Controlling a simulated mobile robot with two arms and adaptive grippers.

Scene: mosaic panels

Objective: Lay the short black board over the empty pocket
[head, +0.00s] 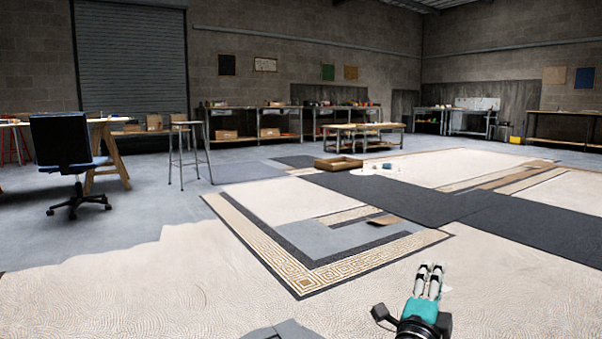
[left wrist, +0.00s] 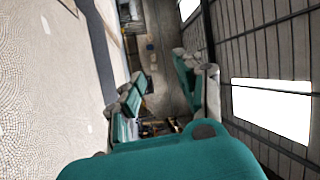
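My left gripper (head: 430,268) is over the cream mosaic floor at the lower right of the head view. In the left wrist view its fingers (left wrist: 160,78) stand apart with nothing between them. A bordered mosaic panel (head: 307,278) lies ahead, with a plain grey recessed-looking area (head: 305,238) inside its dark band. Wide dark strips (head: 400,198) cross the floor behind it, and a smaller dark piece (head: 297,161) lies farther back. I cannot tell which dark piece is the short black board, or which area is the empty pocket. My right gripper is not in view.
A shallow wooden tray (head: 338,164) and small pale items (head: 388,167) sit on the far floor. A brown piece (head: 385,220) lies on the panel. An office chair (head: 65,150) and a stool (head: 188,150) stand at left. Benches line the back wall.

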